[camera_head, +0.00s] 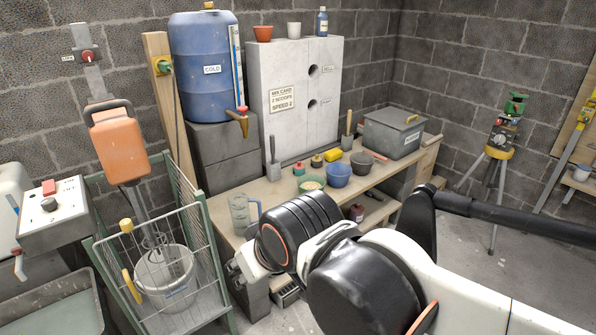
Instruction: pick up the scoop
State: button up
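No scoop can be picked out for certain. Two upright handled tools stand at the back of the wooden bench: a grey one (273,170) in front of the white cabinet, and one with a wooden handle (347,140) further right. Either might be the scoop; their shapes are too small to tell. A bowl of pale tan material (312,184) is on the bench between them, towards the front. My arm reaches in from the lower right, and its wrist is in front of the bench's near edge.
A blue bowl (337,175), a dark bowl (361,163) and a clear jug (240,212) share the bench (272,196). A grey lidded box (393,135) is at its right end. A green-framed mesh cage (207,262) around a white bucket (164,277) stands left. A tripod (497,155) is far right.

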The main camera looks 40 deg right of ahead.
aim_at(379, 158)
jog(key=z, duration=1.3)
